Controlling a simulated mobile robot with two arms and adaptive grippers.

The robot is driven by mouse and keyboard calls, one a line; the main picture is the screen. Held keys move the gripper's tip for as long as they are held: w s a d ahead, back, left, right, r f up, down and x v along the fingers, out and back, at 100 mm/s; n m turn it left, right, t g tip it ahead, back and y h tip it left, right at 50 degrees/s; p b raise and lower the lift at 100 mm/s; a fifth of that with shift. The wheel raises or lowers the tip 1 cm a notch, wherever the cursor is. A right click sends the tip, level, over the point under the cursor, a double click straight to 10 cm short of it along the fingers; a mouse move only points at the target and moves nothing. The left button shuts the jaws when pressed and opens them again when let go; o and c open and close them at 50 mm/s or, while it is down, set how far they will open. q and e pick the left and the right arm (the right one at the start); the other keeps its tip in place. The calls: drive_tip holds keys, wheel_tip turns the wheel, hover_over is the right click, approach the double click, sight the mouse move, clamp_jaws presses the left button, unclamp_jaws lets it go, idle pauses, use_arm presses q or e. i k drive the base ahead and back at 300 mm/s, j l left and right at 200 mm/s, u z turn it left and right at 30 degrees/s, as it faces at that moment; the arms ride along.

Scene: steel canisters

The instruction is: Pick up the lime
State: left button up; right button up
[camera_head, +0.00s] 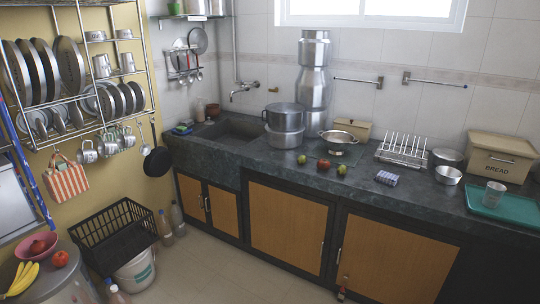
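Two small green fruits lie on the dark stone counter (262,165) near its front edge, with a red fruit (323,164) between them. The left green fruit (301,159) and the right green fruit (342,170) are both small; either may be the lime, and I cannot tell which at this size. Nothing is holding them. Neither of my grippers is in view.
Behind the fruits stand stacked pots (285,128), a colander (338,138) and a tall steel canister (313,85). A dish rack (402,150) and sponge-like block (387,178) are to the right. Bananas (22,278) lie on a round table at lower left. Floor in front is mostly clear.

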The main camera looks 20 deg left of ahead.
sight(342, 170)
drive_tip(key=i+j+z, duration=0.25)
drive_tip(key=i+j, duration=0.2)
drive_tip(key=i+j+z, duration=0.3)
drive_tip(key=i+j, duration=0.25)
